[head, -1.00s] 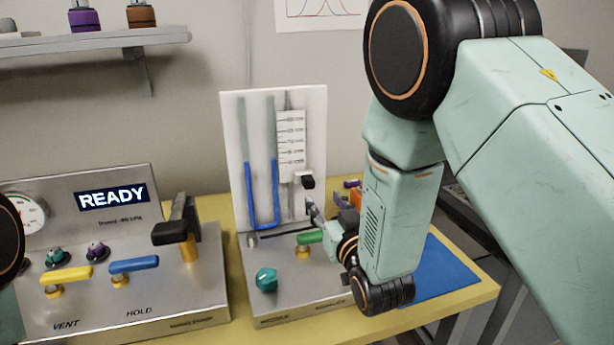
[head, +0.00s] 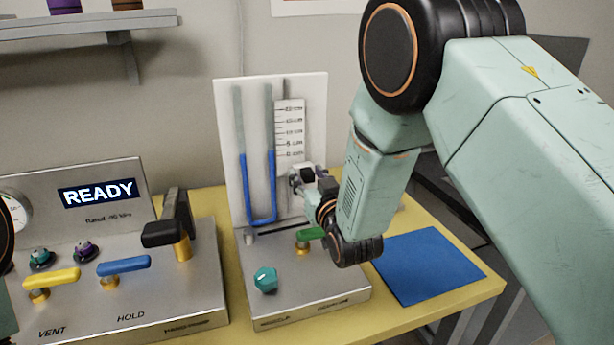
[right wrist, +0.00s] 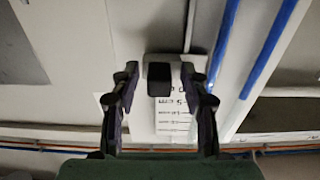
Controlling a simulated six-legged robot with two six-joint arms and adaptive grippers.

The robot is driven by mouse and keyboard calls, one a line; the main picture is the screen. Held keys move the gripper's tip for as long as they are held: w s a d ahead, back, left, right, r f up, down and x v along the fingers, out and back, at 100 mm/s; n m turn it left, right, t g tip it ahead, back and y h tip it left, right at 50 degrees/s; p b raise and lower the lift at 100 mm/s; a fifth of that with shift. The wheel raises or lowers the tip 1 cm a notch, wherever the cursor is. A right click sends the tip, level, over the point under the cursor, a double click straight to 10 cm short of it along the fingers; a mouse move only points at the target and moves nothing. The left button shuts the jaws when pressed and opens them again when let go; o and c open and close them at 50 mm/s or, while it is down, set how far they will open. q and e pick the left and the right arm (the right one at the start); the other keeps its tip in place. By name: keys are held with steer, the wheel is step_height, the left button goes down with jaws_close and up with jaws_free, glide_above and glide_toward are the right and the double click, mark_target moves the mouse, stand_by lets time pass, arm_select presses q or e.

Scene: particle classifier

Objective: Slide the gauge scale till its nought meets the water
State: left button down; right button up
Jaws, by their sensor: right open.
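The gauge is a white upright panel (head: 313,95) with a U-tube holding blue water (head: 272,185). Both water columns stand at about the same height. The white scale (head: 290,125) with black marks is beside the tube's right leg; my right gripper hides its lower end in the head view. In the right wrist view, the scale (right wrist: 174,122) appears upside down, with a black knob (right wrist: 160,80) at its nought end. My right gripper (head: 302,178) is open, its fingers (right wrist: 159,88) on either side of the knob, with gaps showing. My left gripper is out of view.
A green-handled valve (head: 309,235) and a teal knob (head: 265,279) sit on the gauge's metal base. A console (head: 190,300) with yellow, blue and black levers stands left. A blue mat (head: 430,265) lies right on the yellow table.

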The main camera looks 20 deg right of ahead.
steer(key=shift+d+r, duration=0.15)
steer(key=shift+r, duration=0.05)
steer(key=shift+w+a+f, duration=0.15)
steer(key=shift+w+a, duration=0.05)
steer(key=shift+w, duration=0.15)
steer(key=shift+c, duration=1.2)
steer(key=shift+s+d, duration=0.15)
steer(key=shift+c, duration=1.4)
jaws_close()
